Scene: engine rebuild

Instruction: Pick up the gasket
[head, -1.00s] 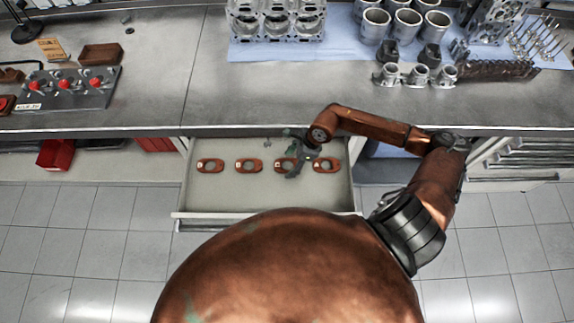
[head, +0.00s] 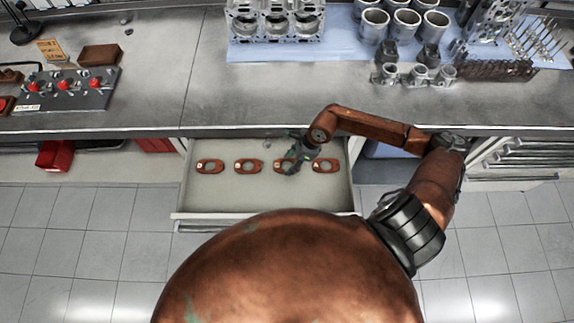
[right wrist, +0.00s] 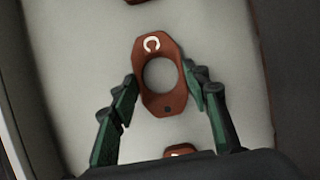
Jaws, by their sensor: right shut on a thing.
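Several reddish-brown oval gaskets with round centre holes lie in a row in the open drawer (head: 270,196). The third from the left, a gasket (head: 279,166), is at my right gripper (head: 291,168). In the right wrist view this gasket (right wrist: 148,101) has a pale C-shaped mark at one end and a small dark hole at the other. The green fingers of my right gripper (right wrist: 160,84) are shut on it from both sides. I cannot tell whether it is clear of the drawer floor. My left gripper is not in view.
Other gaskets lie at the left (head: 210,166), second (head: 248,166) and right end (head: 327,166) of the row. The grey workbench (head: 150,105) overhangs the drawer's back. It holds an engine block (head: 275,22), cylinder liners (head: 374,24) and a red-knobbed panel (head: 65,90).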

